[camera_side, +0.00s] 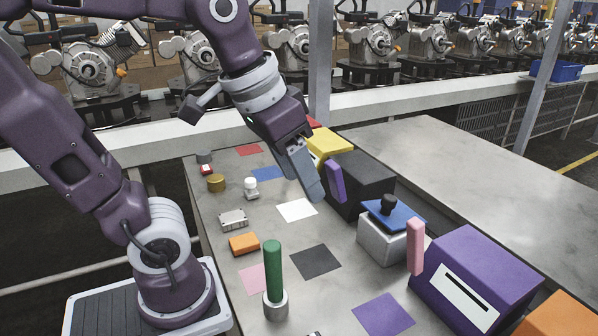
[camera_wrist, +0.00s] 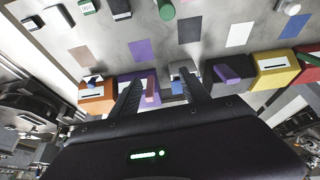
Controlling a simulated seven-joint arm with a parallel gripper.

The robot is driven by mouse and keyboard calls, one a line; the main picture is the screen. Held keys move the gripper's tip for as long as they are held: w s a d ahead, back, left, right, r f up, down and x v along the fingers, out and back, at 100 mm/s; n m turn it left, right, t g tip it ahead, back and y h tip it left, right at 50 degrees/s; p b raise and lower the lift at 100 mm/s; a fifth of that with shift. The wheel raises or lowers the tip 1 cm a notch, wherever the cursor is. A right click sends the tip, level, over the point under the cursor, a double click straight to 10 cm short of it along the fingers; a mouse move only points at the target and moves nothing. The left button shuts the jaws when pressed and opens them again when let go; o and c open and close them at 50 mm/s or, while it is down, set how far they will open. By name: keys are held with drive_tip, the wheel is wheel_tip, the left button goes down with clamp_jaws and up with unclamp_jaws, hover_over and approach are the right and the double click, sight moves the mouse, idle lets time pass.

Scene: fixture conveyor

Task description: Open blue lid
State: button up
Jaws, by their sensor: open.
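The blue lid (camera_side: 405,218) lies on top of a grey box (camera_side: 378,243), with a black knob (camera_side: 387,203) standing up from it. In the wrist view the blue lid (camera_wrist: 178,87) shows partly beside the right finger, and the grey box is partly hidden by that finger. My gripper (camera_side: 312,185) is open and empty. It is above the table near the white square, to the left of the lid and apart from it. In the wrist view my gripper (camera_wrist: 160,80) has its two fingers spread.
A green cylinder (camera_side: 272,270) stands at the front. Flat coloured squares lie between.

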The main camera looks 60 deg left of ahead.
drive_tip(key=shift+w, duration=0.1)
drive_tip(key=m+h, duration=0.2)
drive_tip(key=m, duration=0.1)
hover_over(390, 197)
drive_tip(key=s, duration=0.3)
wheel_tip(390, 197, down, 12)
drive_tip(key=r, duration=0.1)
drive_tip(key=x, duration=0.2)
drive_tip(key=a+x, duration=0.1)
drive_tip(key=x, duration=0.4)
drive_tip(key=shift+w+a+f, duration=0.1)
drive_tip(key=shift+w+f, duration=0.1)
drive_tip(key=shift+f, duration=0.15)
clamp_jaws()
